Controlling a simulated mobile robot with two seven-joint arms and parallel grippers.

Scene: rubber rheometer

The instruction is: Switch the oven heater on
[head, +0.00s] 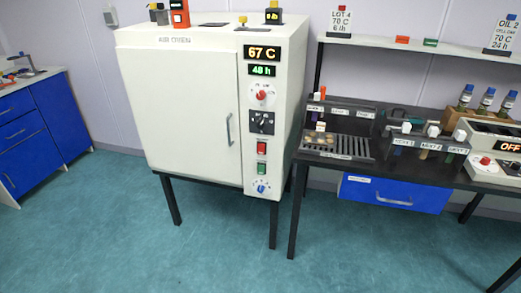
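The white air oven (180,110) stands on dark legs at centre-left with its door (180,115) shut. Its right-hand panel has an orange display (263,53) reading 67 °C and a green display (262,71) reading 48 h. Below them are a dial with a red centre (261,95), a black control plate (261,122), a red button or rocker (262,148), a green one (262,168) and a blue knob (262,188). Their labels are too small to read, so I cannot tell which is the heater switch. Neither of my grippers is in view.
A dark table on the right holds a slotted rack (338,145), labelled holders and a white device (492,145) reading OFF. A blue drawer (393,194) hangs beneath it. A shelf (420,43) runs above. Blue cabinets (40,130) stand at left. The floor before the oven is clear.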

